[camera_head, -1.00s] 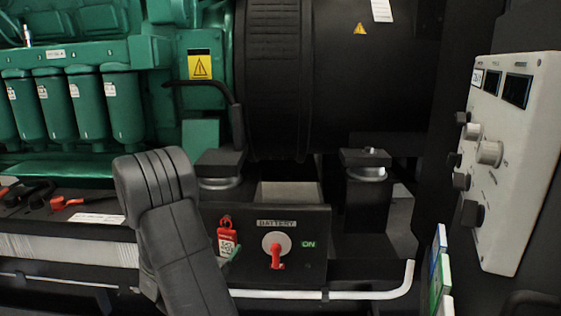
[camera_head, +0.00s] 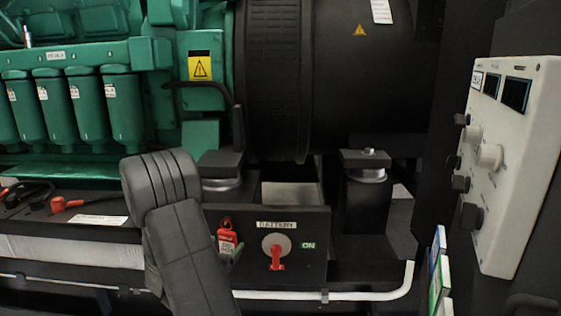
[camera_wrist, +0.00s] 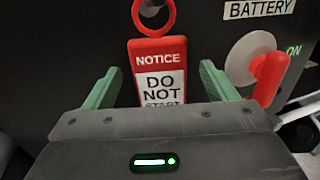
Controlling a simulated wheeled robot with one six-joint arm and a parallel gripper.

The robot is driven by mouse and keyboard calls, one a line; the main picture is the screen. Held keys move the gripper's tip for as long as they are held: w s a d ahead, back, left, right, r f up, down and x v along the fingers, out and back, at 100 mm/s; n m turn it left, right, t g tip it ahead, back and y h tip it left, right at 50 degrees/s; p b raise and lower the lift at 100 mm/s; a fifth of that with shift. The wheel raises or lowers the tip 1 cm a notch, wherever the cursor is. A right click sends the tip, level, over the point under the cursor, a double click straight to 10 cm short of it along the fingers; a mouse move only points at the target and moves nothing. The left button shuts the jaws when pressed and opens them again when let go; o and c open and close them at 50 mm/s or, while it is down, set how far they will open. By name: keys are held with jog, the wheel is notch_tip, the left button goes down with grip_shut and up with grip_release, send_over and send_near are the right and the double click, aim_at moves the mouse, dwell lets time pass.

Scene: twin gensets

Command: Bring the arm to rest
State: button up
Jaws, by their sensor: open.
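My gripper (camera_wrist: 158,88) is open in the wrist view, with its two green fingers apart. Between and beyond the fingers hangs a red and white tag (camera_wrist: 158,70) reading "NOTICE DO NOT START"; its lower edge is hidden by the gripper body. I cannot tell how far the fingertips are from it. In the head view my grey arm (camera_head: 185,240) stands left of the battery panel (camera_head: 300,225). The tag (camera_head: 227,240) hangs there left of the red battery switch handle (camera_head: 277,257), and a green fingertip shows beside its lower edge.
A green engine (camera_head: 90,60) with several filters stands behind on the left. A black generator housing (camera_head: 340,80) is at the back. A white control box (camera_head: 515,165) with knobs juts in on the right. A white pipe (camera_head: 370,293) runs below the battery panel.

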jog(key=v, duration=1.3)
jog(key=x, duration=1.3)
jog(key=shift+w, duration=0.2)
jog(key=s+r+p, duration=0.1)
jog(key=p, duration=0.2)
jog(key=shift+s+p, duration=0.45)
jog(key=shift+p, duration=0.35)
jog(key=s+b, duration=0.7)
jog(key=s, duration=0.1)
jog(key=shift+s+a+r, duration=0.15)
jog(key=shift+r, duration=0.1)
